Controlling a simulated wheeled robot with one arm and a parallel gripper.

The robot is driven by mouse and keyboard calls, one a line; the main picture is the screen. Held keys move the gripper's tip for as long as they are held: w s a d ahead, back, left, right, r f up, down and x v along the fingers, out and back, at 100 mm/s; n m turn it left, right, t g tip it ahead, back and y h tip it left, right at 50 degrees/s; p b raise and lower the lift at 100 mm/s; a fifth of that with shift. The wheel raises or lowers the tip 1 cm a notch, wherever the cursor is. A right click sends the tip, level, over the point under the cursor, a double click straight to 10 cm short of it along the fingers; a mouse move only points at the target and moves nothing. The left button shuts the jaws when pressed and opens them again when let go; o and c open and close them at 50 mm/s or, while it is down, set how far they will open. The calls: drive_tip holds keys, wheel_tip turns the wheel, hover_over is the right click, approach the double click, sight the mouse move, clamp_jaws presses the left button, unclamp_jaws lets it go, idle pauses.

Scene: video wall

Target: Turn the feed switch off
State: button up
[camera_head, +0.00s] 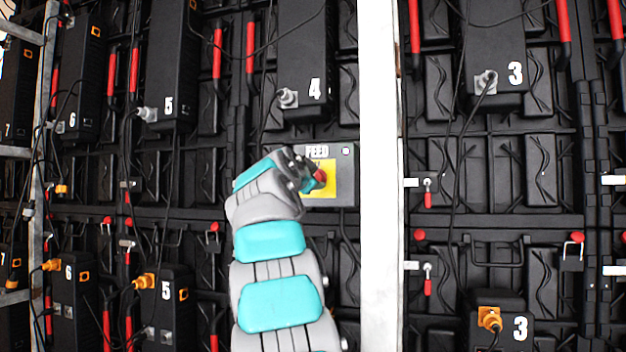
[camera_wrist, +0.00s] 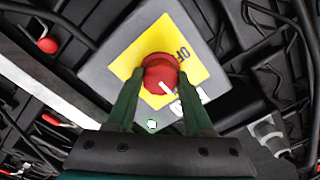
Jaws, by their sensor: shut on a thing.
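The feed switch is a grey box (camera_head: 346,160) with a yellow plate (camera_head: 329,186) and a red knob (camera_head: 320,176). In the wrist view the grey box (camera_wrist: 105,72) is tilted, with the yellow plate (camera_wrist: 140,50) around the red knob (camera_wrist: 160,72). The word OFF shows upside down on the plate, up and right of the knob. A white mark on the knob points to the lower right in that view, towards the partly hidden FEED label. My gripper (camera_wrist: 160,88) is shut on the knob, one finger on each side. In the head view my gripper (camera_head: 312,181) covers the box's left part.
A white post (camera_head: 379,200) stands just right of the switch. Black panel backs with numbered boxes, such as box 4 (camera_head: 306,60), surround it. Cables hang nearby, and a grey connector (camera_head: 288,98) sits above. Red handles (camera_head: 250,48) stick up at the upper left.

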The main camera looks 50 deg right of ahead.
clamp_jaws()
drive_tip(key=shift+n+b, duration=0.35)
drive_tip(key=shift+n, duration=0.05)
drive_tip(key=shift+n+p, duration=2.35)
drive_tip(key=shift+n, duration=6.25)
drive_tip(key=o, duration=1.2)
unclamp_jaws()
drive_tip(key=shift+c, duration=0.2)
